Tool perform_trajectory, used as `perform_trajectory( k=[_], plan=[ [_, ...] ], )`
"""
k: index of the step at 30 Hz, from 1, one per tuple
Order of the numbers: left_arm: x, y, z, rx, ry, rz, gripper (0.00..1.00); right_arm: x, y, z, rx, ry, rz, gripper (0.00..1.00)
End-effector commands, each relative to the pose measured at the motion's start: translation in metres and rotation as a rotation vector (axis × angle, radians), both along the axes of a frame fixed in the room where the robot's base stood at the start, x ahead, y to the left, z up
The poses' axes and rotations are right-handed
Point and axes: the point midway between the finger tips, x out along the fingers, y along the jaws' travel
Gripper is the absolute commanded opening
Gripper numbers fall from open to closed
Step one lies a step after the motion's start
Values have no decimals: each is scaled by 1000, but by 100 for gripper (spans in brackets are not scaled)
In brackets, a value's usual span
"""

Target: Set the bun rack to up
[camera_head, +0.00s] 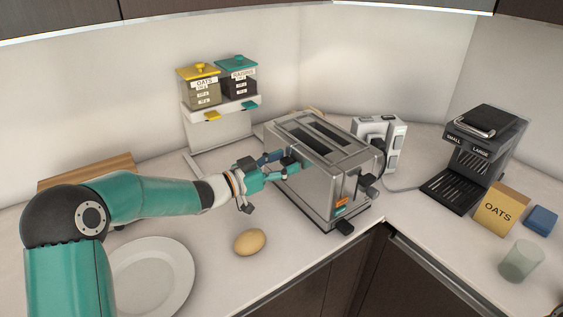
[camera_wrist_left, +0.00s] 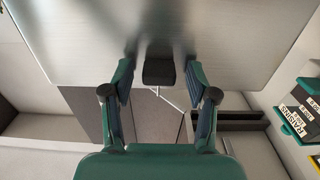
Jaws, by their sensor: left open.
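The silver toaster (camera_head: 309,187) stands on the counter with two dark slots on top. Its brushed metal side (camera_wrist_left: 225,35) fills the upper part of the left wrist view. A black knob (camera_wrist_left: 158,72) shows at that side, between the fingertips and apart from both. I cannot tell for sure that it works the bun rack, and no raised rack shows above the slots. My left gripper (camera_head: 281,164) is at the toaster's left side, and it also shows in the left wrist view (camera_wrist_left: 159,80), open with nothing gripped. My right gripper is not in view.
A potato-like item (camera_head: 250,242) and a white plate (camera_head: 152,278) lie in front of my left arm. A canister stand (camera_head: 222,126) is behind it. A coffee machine (camera_head: 478,157), an oats box (camera_head: 500,209) and a glass (camera_head: 520,261) stand to the right.

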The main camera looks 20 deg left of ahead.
Motion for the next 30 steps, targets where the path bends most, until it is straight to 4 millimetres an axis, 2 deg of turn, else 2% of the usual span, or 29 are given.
perform_trajectory(
  k=[3, 4, 14, 22, 30],
  plan=[
    [0, 0, 0, 0, 0, 0, 58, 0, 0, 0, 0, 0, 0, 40],
    [0, 0, 0, 0, 0, 0, 55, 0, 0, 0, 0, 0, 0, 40],
    [0, 0, 0, 0, 0, 0, 0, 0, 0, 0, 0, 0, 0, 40],
    [0, 1, 2, 0, -1, 1, 0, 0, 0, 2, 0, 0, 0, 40],
    [0, 1, 38, 0, -1, 1, 0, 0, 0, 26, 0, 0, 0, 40]
  ],
)
